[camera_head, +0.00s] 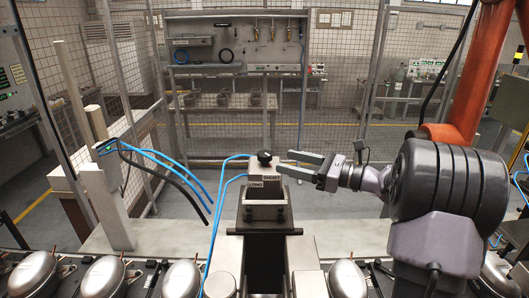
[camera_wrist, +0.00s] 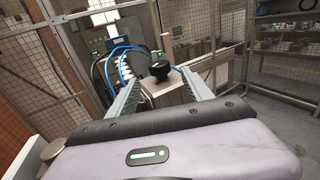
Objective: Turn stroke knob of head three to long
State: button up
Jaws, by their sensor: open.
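The stroke knob (camera_head: 264,157) is a small black knob on top of a light metal block (camera_head: 266,185) at the centre of the head view. Labels reading LONG (camera_head: 257,184) and SHORT (camera_head: 271,177) show on the block's front. My gripper (camera_head: 298,163) reaches in from the right, its two fingers apart and pointing at the knob. In the wrist view the knob (camera_wrist: 160,70) shows ahead, between the lines of the two open fingers. The fingers do not appear to touch the knob. Which way the knob is set cannot be told.
Blue hoses (camera_head: 217,205) run left of the block. A grey post (camera_head: 110,200) stands further left. Several silver compressors (camera_head: 104,275) line the front. A mesh fence (camera_head: 340,100) and a tool bench are behind. Open air lies above the knob.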

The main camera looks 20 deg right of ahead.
aim_at(265, 153)
jog(key=p+x, duration=0.1)
jog(key=x, duration=0.6)
jog(key=shift+w+a+r, duration=0.1)
jog(key=shift+w+a, duration=0.15)
jog(key=shift+w, duration=0.05)
jog(key=shift+s, duration=0.1)
grip_shut()
